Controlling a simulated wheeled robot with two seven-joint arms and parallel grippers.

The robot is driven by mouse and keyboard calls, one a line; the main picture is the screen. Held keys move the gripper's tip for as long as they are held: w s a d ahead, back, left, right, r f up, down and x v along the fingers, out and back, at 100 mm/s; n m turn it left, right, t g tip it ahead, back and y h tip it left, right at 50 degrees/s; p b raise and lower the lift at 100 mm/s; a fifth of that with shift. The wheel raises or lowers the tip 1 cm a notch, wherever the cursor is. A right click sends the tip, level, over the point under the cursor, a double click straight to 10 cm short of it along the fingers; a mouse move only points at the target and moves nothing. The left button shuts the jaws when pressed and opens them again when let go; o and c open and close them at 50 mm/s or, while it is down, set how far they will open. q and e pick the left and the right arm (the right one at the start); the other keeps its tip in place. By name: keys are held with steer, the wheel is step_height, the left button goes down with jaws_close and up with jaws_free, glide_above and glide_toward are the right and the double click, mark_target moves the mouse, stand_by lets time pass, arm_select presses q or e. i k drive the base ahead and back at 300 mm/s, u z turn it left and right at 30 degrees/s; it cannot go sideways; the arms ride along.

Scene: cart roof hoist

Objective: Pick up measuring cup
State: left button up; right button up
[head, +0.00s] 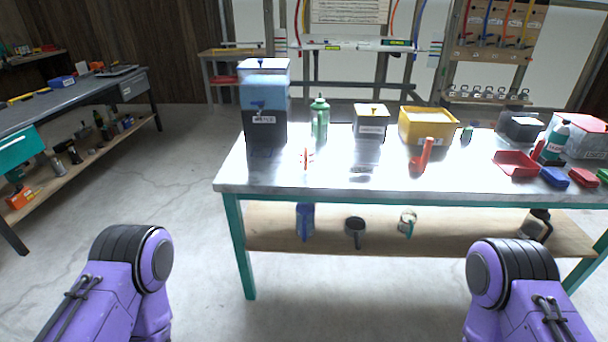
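A clear cup (407,222) with a green handle stands on the lower wooden shelf of the table and looks like the measuring cup, though it is small in the head view. A dark cup or pot (355,231) and a blue jug (305,221) stand to its left on the same shelf. The tabletop is above them. Purple links of my two arms show at the bottom left and bottom right, well short of the table. Neither gripper is in the picture.
The metal tabletop (320,178) holds a blue dispenser (265,93), a green bottle (319,120), a yellow bin (428,137) and red trays (516,170). A teal leg (241,250) bounds the shelf's left end. A dark flask (537,226) stands on the right. The floor before the table is clear.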

mark_target(306, 147)
steer(key=z, duration=0.15)
steer(key=k, duration=0.35)
steer(key=u, duration=0.9)
steer(key=i, duration=0.95)
steer(key=z, duration=0.6)
steer(key=i, duration=0.75)
steer(key=z, duration=0.65)
